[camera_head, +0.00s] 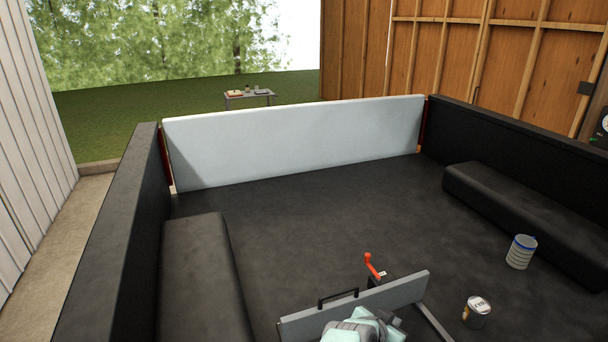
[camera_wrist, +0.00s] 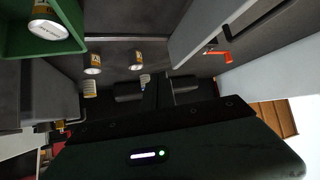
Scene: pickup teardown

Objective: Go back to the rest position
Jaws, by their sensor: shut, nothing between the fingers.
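My gripper (camera_wrist: 157,90) shows in the wrist view as dark parts around the middle of the picture, in front of a black housing with a white light bar and a green dot. It is shut with nothing in it. It hangs over the dark floor of the truck bed and appears apart from the cans. In the head view, pale teal and grey parts of my arm show at the bottom edge. The gripper's fingers cannot be made out there.
A grey panel with a black handle (camera_head: 338,297) stands beside my arm, with a red lever (camera_head: 371,265) behind it. Cans (camera_head: 477,311) (camera_head: 521,251) stand to the right. A green bin (camera_wrist: 80,42) is upper left in the wrist view. The bed's middle is clear before the white tailgate (camera_head: 300,143).

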